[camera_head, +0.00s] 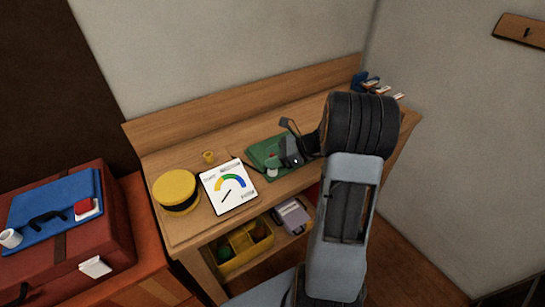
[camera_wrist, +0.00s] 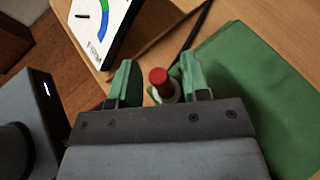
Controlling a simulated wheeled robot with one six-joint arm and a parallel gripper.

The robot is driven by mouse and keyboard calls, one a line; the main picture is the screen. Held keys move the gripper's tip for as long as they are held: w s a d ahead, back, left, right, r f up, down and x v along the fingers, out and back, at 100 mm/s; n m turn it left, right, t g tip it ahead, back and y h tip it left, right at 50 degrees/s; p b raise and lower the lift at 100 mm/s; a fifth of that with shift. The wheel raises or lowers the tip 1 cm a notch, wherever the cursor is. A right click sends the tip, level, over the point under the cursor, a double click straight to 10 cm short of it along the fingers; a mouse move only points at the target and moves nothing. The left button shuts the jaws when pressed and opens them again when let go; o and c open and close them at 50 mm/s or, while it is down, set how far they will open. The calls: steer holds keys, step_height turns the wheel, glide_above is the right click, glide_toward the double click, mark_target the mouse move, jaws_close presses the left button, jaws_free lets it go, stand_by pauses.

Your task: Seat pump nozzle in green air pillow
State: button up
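The green air pillow (camera_head: 259,150) lies flat on the wooden bench; it fills the right side of the wrist view (camera_wrist: 262,85). My gripper (camera_wrist: 160,75) is low over the bench at the pillow's near left edge. Its two green-tipped fingers are apart. A small white piece with a red top (camera_wrist: 159,77) stands between them, with a gap visible at the left finger; I cannot tell whether it is the pump nozzle or a valve. In the head view my gripper and wrist hide part of the pillow.
A white gauge card (camera_head: 228,188) stands left of the pillow, close to my gripper. A yellow bin (camera_head: 243,247) sits on the lower shelf.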

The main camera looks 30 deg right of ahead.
steer(key=shift+r, duration=0.3)
steer(key=v, duration=1.1)
steer(key=s+a+n+g+h, duration=0.1)
steer(key=s+a+n+h, duration=0.4)
steer(key=a+n, duration=0.4)
steer(key=s+a+n+g+h, duration=0.1)
steer(key=s+a+n+h, duration=0.5)
steer(key=n, duration=0.8)
steer(key=a, duration=0.3)
steer(key=shift+s+a+r+n, duration=0.3)
steer(key=shift+s, duration=0.05)
